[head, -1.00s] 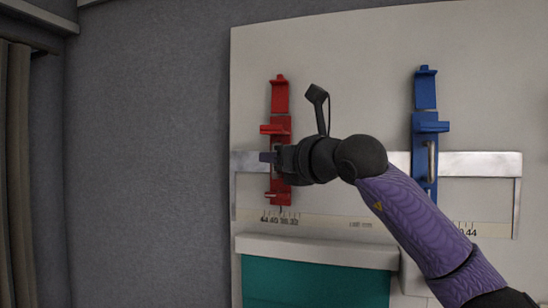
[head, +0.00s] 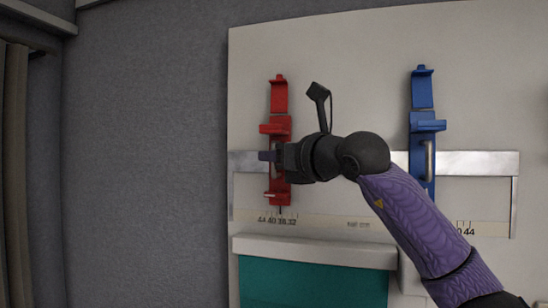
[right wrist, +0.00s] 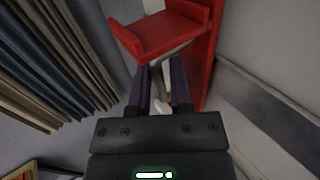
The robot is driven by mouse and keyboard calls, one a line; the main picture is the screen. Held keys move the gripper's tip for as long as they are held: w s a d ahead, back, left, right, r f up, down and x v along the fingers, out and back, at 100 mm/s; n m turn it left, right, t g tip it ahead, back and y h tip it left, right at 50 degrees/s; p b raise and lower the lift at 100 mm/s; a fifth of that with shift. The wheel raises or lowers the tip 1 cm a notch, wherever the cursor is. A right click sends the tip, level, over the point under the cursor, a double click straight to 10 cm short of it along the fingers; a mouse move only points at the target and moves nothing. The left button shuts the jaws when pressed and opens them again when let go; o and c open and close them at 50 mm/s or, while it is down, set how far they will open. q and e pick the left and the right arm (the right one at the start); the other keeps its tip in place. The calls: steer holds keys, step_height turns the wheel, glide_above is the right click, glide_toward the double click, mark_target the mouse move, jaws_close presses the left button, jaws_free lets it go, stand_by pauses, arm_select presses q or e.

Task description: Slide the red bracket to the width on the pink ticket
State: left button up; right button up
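The red bracket (head: 279,95) stands upright on the metal rail (head: 470,163) at the left of the board, its lower tip over the scale numbers 44, 40, 36, 32. The tip sits near 36; I cannot read it exactly. My right gripper (head: 270,156) is at the bracket's middle. In the right wrist view its fingers (right wrist: 163,85) lie on either side of the bracket's pale handle (right wrist: 166,75) and look shut on it, under the red jaw (right wrist: 165,32). The pink ticket is not in view. My left gripper is not in view.
A blue bracket (head: 422,90) stands on the same rail to the right, partly behind my right arm. A scale strip (head: 330,220) runs below the rail. A teal panel (head: 310,284) is under a pale ledge (head: 310,250). The rail between the brackets is partly hidden by my arm.

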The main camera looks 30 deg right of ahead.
steer(key=s+d+b, duration=0.1)
steer(key=s+b, duration=0.3)
steer(key=s, duration=0.5)
steer(key=shift+s, duration=0.4)
steer(key=shift+d, duration=0.1)
